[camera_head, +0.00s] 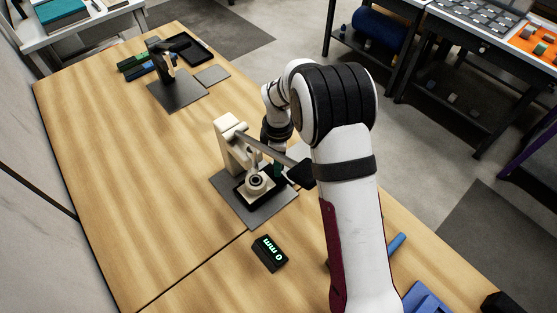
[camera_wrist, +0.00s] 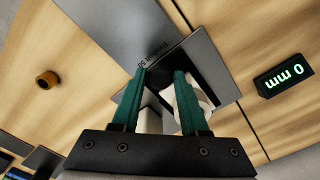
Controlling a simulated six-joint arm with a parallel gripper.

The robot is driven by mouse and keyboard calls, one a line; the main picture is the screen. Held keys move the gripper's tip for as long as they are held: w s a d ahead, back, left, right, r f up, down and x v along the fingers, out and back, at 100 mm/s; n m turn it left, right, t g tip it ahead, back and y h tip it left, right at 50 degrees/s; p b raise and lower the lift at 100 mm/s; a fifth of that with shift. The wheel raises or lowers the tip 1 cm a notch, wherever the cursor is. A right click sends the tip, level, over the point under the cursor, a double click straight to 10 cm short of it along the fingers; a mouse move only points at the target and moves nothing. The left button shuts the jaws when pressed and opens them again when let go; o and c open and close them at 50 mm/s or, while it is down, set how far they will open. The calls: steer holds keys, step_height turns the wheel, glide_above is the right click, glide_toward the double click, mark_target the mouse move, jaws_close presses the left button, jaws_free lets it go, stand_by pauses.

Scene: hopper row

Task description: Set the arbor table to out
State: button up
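A cream arbor press (camera_head: 231,147) with a long grey lever stands on a grey plate (camera_head: 231,206). At its foot is a black square base (camera_head: 268,200) carrying a pale round part with a dark ring (camera_head: 256,181); which part is the arbor table, I cannot tell. My gripper (camera_head: 278,168) is beside the press, partly hidden by my arm. In the wrist view its two teal fingers (camera_wrist: 160,75) are apart, with pale press parts behind and between them. No held object is visible. A black display (camera_head: 269,253) reads 0 mm; it also shows in the wrist view (camera_wrist: 284,80).
A blue object (camera_head: 425,298) lies at the front right. The wooden table (camera_head: 120,180) is clear left of the press.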

jaws_close()
stand_by(1.1)
